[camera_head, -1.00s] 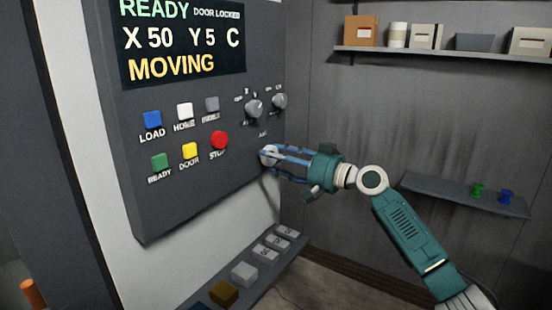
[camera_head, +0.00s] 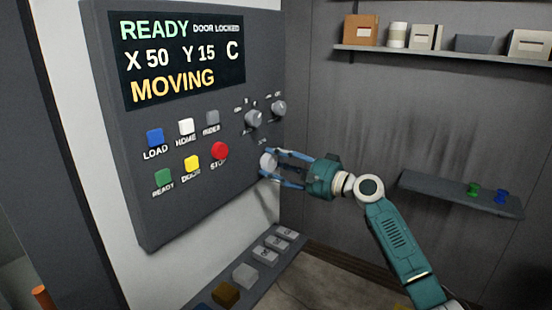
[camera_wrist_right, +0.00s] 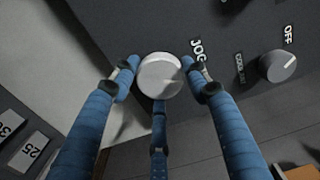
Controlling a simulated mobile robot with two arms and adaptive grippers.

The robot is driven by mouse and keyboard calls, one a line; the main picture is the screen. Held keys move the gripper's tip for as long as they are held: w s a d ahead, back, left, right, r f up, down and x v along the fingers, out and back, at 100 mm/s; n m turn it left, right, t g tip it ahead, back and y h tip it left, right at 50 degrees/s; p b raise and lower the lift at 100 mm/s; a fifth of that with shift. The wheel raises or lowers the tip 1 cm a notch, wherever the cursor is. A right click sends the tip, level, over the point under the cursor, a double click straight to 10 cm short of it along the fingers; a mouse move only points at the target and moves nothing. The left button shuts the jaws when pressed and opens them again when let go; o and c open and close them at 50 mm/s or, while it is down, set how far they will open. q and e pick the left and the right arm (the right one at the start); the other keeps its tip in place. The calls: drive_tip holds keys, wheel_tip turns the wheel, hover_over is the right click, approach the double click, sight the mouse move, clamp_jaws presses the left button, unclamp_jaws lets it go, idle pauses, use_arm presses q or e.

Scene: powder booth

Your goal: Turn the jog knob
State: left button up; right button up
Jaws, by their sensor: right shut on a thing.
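The jog knob (camera_head: 267,163) is a pale grey round knob low on the right of the dark control panel (camera_head: 200,222). It also shows in the right wrist view (camera_wrist_right: 160,76), beside the label JOG. My right gripper (camera_head: 277,167) reaches it from the right and is shut on it, with blue fingers around its rim; it also shows in the right wrist view (camera_wrist_right: 158,82). The display (camera_head: 180,60) reads READY, DOOR LOCKED, X 50, Y 15, C and MOVING. My left gripper is not in view.
Two other knobs (camera_head: 254,119) (camera_head: 279,108) sit just above the jog knob. A red stop button (camera_head: 220,151) and several coloured buttons are to the left. A low ledge (camera_head: 322,239) with labelled blocks lies below. A wall shelf (camera_head: 430,188) is at the right.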

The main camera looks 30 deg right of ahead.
drive_tip(key=m+p, duration=0.1)
drive_tip(key=m, duration=0.1)
drive_tip(key=m+p, duration=0.2)
drive_tip(key=shift+a+f, duration=0.1)
drive_tip(key=shift+a, duration=0.25)
drive_tip(key=shift+m+p, duration=1.2)
drive_tip(key=shift+m, duration=0.2)
drive_tip(key=shift+d, duration=0.1)
drive_tip(key=o, duration=1.1)
drive_tip(key=shift+c, duration=0.2)
drive_tip(key=shift+o, duration=0.4)
drive_tip(key=shift+a+r, duration=0.2)
drive_tip(key=shift+r, duration=0.05)
drive_tip(key=shift+d, duration=0.1)
